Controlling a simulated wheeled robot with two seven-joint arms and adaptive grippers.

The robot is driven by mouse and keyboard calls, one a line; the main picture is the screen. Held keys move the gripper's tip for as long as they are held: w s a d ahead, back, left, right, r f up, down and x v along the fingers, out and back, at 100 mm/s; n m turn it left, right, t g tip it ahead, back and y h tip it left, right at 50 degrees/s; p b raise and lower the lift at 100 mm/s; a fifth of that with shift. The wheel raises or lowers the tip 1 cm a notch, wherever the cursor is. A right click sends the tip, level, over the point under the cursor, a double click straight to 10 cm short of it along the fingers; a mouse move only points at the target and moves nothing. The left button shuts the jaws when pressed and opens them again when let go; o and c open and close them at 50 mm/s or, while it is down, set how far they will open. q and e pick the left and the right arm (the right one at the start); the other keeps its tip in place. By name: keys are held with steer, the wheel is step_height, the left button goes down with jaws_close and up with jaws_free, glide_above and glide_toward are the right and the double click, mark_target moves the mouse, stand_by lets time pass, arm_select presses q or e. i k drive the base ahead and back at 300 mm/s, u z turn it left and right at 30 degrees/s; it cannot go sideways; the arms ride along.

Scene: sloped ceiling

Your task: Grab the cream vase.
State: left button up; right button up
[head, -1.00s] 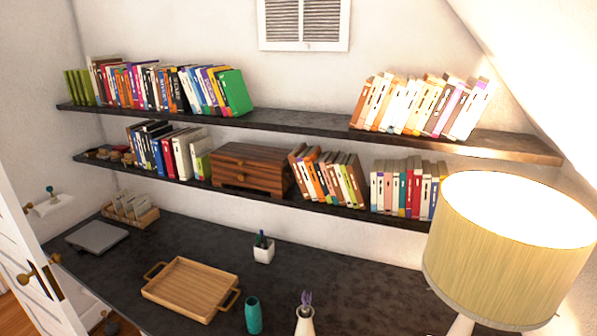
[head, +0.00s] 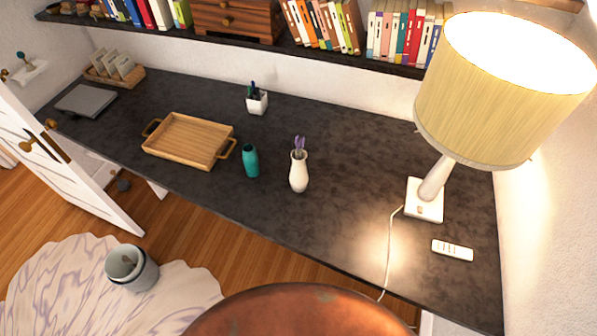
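The cream vase (head: 299,174) stands upright on the dark desk (head: 340,225), near its front edge and right of the middle of the head view. Purple flowers (head: 299,144) stick out of its top. A teal vase (head: 251,162) stands just to its left, apart from it. Neither of my grippers shows in the head view.
A table lamp (head: 431,190) with its cord stands right of the vase, with a white remote (head: 452,250) nearby. A wooden tray (head: 188,139) and a white pen cup (head: 257,103) are to the left. A round brown top (head: 295,314) is in front of the desk.

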mark_target(298, 177)
steer(key=u, duration=2)
steer(key=i, duration=1.85)
steer(key=z, duration=2.75)
